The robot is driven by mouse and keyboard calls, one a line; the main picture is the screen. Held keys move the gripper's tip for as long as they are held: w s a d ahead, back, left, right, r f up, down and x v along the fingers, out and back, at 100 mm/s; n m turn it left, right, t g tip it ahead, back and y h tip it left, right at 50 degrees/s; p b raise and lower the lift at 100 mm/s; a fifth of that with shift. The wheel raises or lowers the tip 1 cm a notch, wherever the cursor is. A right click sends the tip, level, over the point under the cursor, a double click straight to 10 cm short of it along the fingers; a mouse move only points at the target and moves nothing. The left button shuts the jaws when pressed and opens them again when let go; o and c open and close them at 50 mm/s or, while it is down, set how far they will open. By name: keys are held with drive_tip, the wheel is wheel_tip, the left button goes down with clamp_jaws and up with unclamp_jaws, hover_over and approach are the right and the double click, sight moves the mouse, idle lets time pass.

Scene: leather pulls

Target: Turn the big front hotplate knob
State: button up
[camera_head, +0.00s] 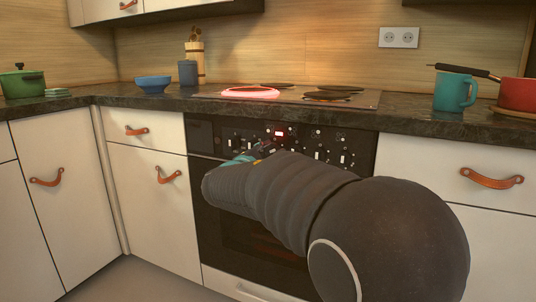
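The black oven front (360,141) carries a row of several dark knobs with white marks, such as the knob at right (342,158), and a small red lit display (280,133). The hotplates sit in the cooktop (310,97) above; one hotplate (250,92) glows red at the front left. My gripper (264,146) is at the panel, near the knobs left of the middle, mostly hidden behind my thick dark arm. I cannot tell whether it touches a knob, or which knobs are hidden behind it.
The dark countertop (433,121) overhangs just above the panel. A teal mug (453,92) and a red pan (516,94) stand at right. A blue bowl (153,84), a grey cup (187,73) and a green pot (22,83) stand at left. Drawers with leather pulls (491,179) flank the oven.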

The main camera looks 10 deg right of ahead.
drive_tip(key=shift+w+d, duration=0.1)
clamp_jaws()
drive_tip(key=shift+n, duration=0.3)
drive_tip(key=n+p, duration=0.3)
drive_tip(key=n, duration=0.2)
drive_tip(key=shift+r, duration=0.2)
drive_tip(key=n+p, duration=0.2)
drive_tip(key=n, duration=0.1)
drive_tip(key=shift+n, duration=0.4)
drive_tip(key=shift+f+n+p, duration=0.1)
drive_tip(key=shift+n+p, duration=0.8)
drive_tip(key=shift+n, duration=0.3)
